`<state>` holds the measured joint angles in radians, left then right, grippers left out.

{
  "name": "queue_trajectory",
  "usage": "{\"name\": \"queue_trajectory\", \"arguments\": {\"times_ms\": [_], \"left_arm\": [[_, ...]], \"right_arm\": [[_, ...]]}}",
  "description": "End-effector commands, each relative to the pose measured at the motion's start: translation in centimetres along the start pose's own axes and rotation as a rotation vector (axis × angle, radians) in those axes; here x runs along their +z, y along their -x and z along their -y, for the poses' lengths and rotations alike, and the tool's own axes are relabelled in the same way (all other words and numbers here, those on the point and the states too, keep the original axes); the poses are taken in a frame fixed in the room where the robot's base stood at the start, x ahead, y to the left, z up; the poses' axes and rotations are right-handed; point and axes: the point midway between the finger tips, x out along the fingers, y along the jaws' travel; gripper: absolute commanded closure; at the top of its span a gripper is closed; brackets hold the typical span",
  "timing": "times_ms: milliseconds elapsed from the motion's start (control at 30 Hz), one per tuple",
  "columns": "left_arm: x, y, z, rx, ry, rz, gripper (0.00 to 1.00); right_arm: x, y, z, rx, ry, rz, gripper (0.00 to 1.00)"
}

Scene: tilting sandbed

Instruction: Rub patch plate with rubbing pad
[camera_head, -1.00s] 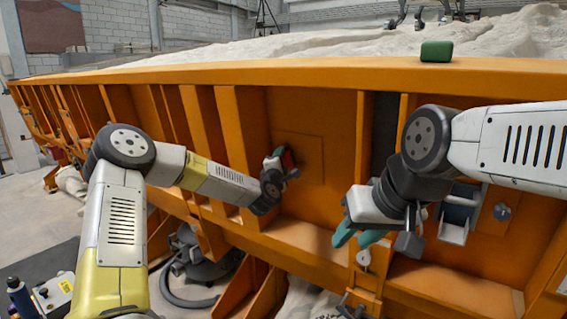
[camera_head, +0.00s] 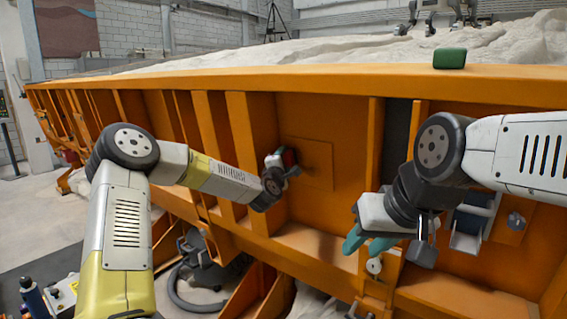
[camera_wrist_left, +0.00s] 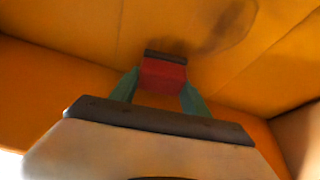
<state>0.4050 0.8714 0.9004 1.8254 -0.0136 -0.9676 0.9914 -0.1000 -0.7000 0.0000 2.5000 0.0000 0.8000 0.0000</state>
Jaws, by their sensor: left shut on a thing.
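The patch plate (camera_head: 316,162) is a flat square panel on the orange side wall. My left gripper (camera_head: 285,162) is at its left edge, shut on the rubbing pad, a red block with a dark face. The pad (camera_wrist_left: 163,75) sits between the teal fingertips (camera_wrist_left: 158,88) in the left wrist view. Its dark face is against or very near the orange surface; I cannot tell if it touches. A dark smudge (camera_wrist_left: 228,28) lies on that surface, right of the pad. My right gripper (camera_head: 362,244) hangs lower right of the plate, its teal fingers slightly apart and empty.
A green block (camera_head: 450,58) rests on the orange top rail (camera_head: 250,80). Upright orange ribs (camera_head: 245,140) stand left of the plate. A lower ledge (camera_head: 320,245) runs below it. Pale sand (camera_head: 350,50) lies behind the rail.

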Motion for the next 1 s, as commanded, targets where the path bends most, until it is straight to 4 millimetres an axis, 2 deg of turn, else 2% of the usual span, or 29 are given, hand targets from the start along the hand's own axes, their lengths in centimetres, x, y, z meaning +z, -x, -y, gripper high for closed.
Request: {"name": "queue_trajectory", "arguments": {"times_ms": [33,300,567,1000], "left_arm": [[0.9,0.2,-0.1,0.002,0.001,0.009,0.78],[3.1,1.2,0.4,-0.001,0.001,0.011,0.78],[3.8,1.7,0.6,-0.001,0.000,0.008,0.78],[6.8,3.2,1.1,-0.001,0.000,0.007,0.78]], "right_arm": [[0.0,0.0,0.0,0.000,0.000,0.000,0.64],[0.0,0.0,0.0,0.000,0.000,0.000,0.64],[0.0,0.0,0.0,0.000,0.000,0.000,0.64],[0.0,0.0,0.0,0.000,0.000,0.000,0.64]]}}
